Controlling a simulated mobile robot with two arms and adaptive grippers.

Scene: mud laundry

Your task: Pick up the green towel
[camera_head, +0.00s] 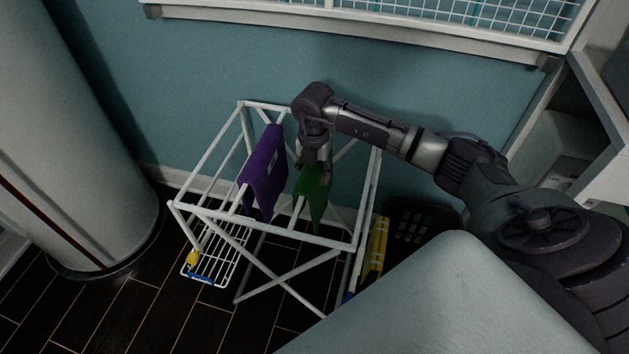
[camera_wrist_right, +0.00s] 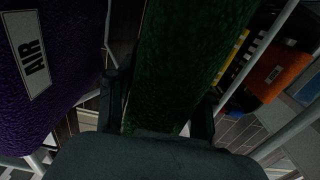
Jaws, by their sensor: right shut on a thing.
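The green towel (camera_head: 314,190) hangs over a bar of the white drying rack (camera_head: 290,231). My right gripper (camera_head: 313,168) reaches down onto the towel's upper part from above and is shut on it. In the right wrist view, the green towel (camera_wrist_right: 183,65) runs between the two fingers (camera_wrist_right: 158,108). The towel still hangs at the rack's bar; I cannot tell whether it is lifted at all. My left gripper is not in view.
A purple towel (camera_head: 263,172) with a pale label hangs on the rack just left of the green one. A yellow object (camera_head: 375,248) and a dark basket (camera_head: 411,222) stand right of the rack. A wide white cylinder (camera_head: 88,150) stands at the left. Dark floor lies in front.

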